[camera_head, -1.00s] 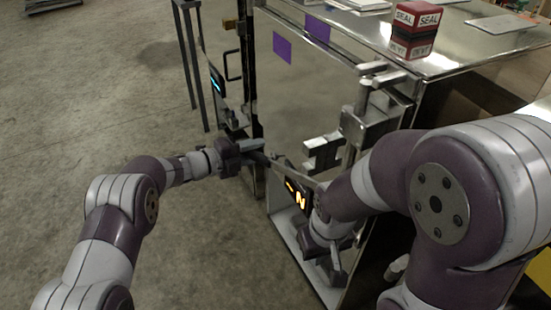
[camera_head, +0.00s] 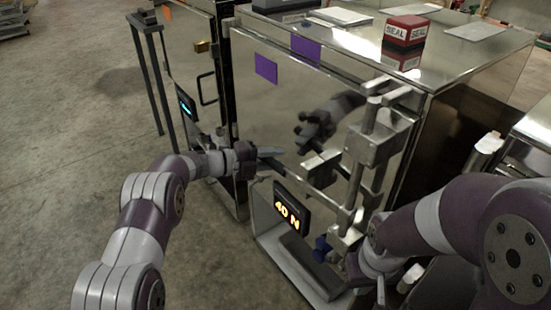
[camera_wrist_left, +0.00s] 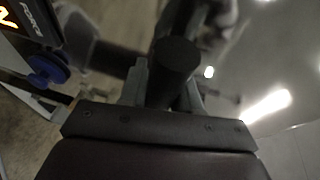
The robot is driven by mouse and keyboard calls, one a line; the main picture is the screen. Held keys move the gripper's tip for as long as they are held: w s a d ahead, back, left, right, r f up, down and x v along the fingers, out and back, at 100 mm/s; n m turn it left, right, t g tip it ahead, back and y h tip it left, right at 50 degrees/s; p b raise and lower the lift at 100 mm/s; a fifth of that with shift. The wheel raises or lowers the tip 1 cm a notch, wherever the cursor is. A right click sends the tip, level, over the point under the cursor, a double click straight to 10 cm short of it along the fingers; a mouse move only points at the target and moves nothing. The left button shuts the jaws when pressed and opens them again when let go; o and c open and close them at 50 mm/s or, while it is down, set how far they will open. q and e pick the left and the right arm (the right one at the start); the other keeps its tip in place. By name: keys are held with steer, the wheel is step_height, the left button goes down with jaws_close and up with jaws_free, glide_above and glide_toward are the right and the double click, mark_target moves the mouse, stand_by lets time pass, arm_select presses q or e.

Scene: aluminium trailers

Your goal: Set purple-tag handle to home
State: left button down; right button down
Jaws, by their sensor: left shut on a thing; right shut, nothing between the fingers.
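My left gripper (camera_head: 270,153) is in front of the door's lower left part. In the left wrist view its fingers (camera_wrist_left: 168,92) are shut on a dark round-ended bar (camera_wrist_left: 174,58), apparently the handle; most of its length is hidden. My right gripper (camera_head: 345,262) is low at the right, near the foot of the lock bar, shut and empty; its fingertips are hard to make out.
A force display (camera_head: 288,207) reading 40 N, with a blue knob (camera_head: 322,248), sits below the door. A red SEAL box (camera_head: 405,32) stands on the metal top. Another cabinet (camera_head: 188,50) stands at left.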

arm_select(q)
steer(key=shift+s+f, duration=0.1)
steer(key=shift+f, duration=0.05)
steer(key=c, duration=0.9)
jaws_free()
steer(key=shift+d, duration=0.1)
steer(key=p+v, duration=0.1)
steer(key=v, duration=1.1)
steer(key=shift+s+a, duration=0.1)
steer(key=shift+a, duration=0.25)
